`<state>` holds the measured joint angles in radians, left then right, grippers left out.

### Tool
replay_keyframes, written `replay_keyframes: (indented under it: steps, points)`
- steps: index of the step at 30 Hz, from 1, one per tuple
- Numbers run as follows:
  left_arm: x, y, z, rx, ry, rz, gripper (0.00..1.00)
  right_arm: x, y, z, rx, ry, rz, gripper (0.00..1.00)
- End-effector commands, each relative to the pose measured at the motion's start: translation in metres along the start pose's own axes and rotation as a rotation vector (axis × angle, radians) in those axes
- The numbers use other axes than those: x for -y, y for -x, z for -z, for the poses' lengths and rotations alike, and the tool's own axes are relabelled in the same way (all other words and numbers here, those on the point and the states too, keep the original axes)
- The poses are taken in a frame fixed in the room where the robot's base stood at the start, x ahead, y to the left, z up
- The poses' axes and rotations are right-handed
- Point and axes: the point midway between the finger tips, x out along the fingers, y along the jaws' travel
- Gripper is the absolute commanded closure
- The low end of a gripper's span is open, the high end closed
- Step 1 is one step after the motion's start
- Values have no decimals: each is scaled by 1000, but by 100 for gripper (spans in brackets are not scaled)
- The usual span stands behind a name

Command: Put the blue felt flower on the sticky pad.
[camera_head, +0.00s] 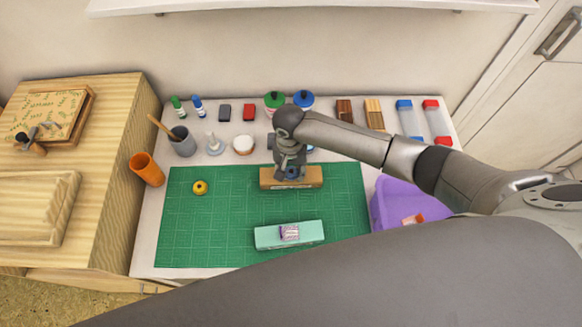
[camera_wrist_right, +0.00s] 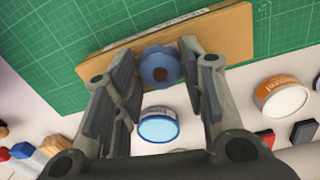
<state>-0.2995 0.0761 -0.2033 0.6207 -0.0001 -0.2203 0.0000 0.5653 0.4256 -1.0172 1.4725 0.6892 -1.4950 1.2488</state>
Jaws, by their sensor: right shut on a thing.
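The blue felt flower (camera_wrist_right: 160,66) sits between the fingertips of my right gripper (camera_wrist_right: 160,70), which is shut on it. In the head view the right gripper (camera_head: 290,168) is over a long tan block (camera_head: 305,178) with a white label on its side. The flower overlaps this block (camera_wrist_right: 222,45) in the wrist view; I cannot tell whether it touches it. A mint-green block (camera_head: 265,237) with a small purple and white piece on top lies nearer on the mat. No label that I can read shows which block is the sticky pad. My left gripper is not in view.
The green cutting mat (camera_head: 215,230) has free room around both blocks. A small yellow ring (camera_head: 200,187) lies at its left. A purple bin (camera_head: 385,204) stands right, an orange cup (camera_head: 147,169) left. Jars, bottles and small blocks line the back.

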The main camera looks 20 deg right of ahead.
Motion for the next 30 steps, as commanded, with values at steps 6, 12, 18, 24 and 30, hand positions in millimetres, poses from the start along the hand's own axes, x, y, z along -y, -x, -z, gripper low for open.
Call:
replay_keyframes:
  steps: [6,12,18,24,30]
  points:
    - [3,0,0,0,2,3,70,0,-1,0,0,1,0,69]
    - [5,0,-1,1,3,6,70,0,-3,-1,1,0,0,55]
    - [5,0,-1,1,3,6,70,0,-3,0,1,0,0,40]
    - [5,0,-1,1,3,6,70,0,-3,0,0,0,0,40]
    - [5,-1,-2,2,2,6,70,1,12,0,-1,0,3,40]
